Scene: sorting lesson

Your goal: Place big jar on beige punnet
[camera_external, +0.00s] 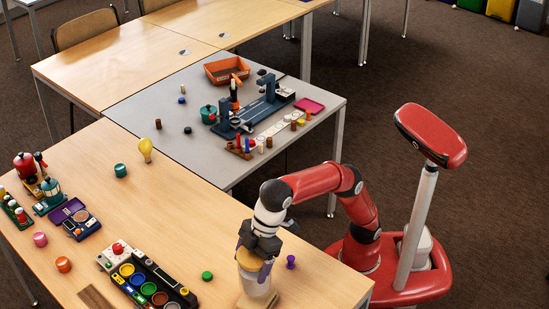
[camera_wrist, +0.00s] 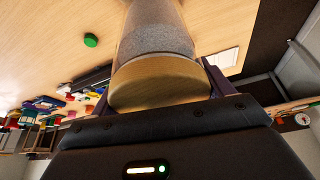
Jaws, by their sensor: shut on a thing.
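The big jar is a clear cylinder with a grey filling and a round wooden lid (camera_external: 249,259). My gripper (camera_external: 258,264) is shut on it near the lid, from above. In the wrist view the jar (camera_wrist: 155,38) runs away from the lid, between the fingers. A pale, square-edged thing (camera_external: 260,302), which looks like the beige punnet, shows at the jar's foot. A pale patch (camera_wrist: 230,58) beside the jar in the wrist view may be the same thing. The jar hides most of it, and I cannot tell whether the jar touches it.
On the wooden table (camera_external: 215,235), a black tray of coloured cups (camera_external: 150,285) lies left of the jar. A green disc (camera_external: 207,276) and a purple piece (camera_external: 291,262) are nearer. A yellow bulb (camera_external: 146,149) stands farther back. The wood between them is clear.

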